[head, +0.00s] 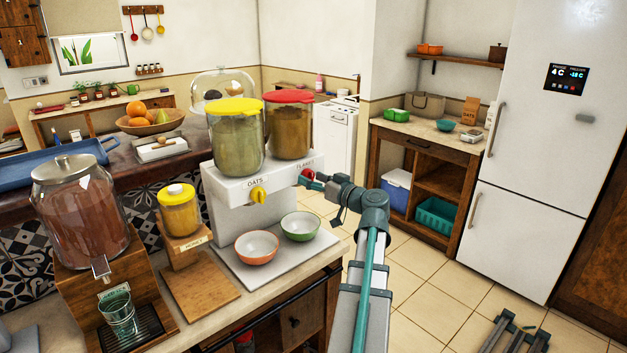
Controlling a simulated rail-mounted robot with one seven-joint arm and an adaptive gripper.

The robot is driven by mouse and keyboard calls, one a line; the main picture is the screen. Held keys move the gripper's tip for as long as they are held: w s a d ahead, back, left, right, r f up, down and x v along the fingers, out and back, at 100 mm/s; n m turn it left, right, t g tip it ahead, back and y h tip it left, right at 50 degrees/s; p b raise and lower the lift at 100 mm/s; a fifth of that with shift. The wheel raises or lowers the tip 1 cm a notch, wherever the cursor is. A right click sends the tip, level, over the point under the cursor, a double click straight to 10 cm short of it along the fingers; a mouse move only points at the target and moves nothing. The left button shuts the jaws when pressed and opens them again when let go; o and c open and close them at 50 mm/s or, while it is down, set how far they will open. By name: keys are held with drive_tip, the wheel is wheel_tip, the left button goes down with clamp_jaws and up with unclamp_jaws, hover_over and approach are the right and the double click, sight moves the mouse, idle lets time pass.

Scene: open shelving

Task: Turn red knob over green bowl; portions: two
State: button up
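The dispenser (222,186) has a white body with a yellow-lidded jar (236,142) over the OATS label and a red-lidded jar (289,128) to its right. The red knob (307,174) is on the dispenser's front right, partly covered by my gripper (314,181). My gripper is at the knob, but its fingers are too small and hidden to show whether they grip it. The green bowl (301,227) stands upright on the dispenser's base below the red knob; its visible inside looks pale, with no food seen. The yellow knob (258,194) is to the left.
An orange bowl (256,247) stands left of the green bowl, below the yellow knob. A honey jar (179,212) on a wooden stand and a large glass drink dispenser (80,215) are further left. A wooden board (200,293) lies in front. Open tiled floor (430,290) is to the right.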

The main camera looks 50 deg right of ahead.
drive_tip(key=c, duration=1.1)
drive_tip(key=shift+o, duration=0.2)
drive_tip(key=m+b, duration=0.1)
drive_tip(key=m, duration=0.3)
drive_tip(key=m+b, duration=0.2)
drive_tip(key=m, duration=0.2)
drive_tip(key=shift+a+t+h, duration=0.1)
drive_tip(key=shift+t+h, duration=0.2)
drive_tip(key=m, duration=0.6)
drive_tip(key=shift+a+r+p, duration=0.1)
drive_tip(key=shift+p, duration=0.3)
drive_tip(key=shift+m+h+p, duration=0.5)
drive_tip(key=shift+m+p, duration=0.4)
drive_tip(key=shift+m, duration=1.4)
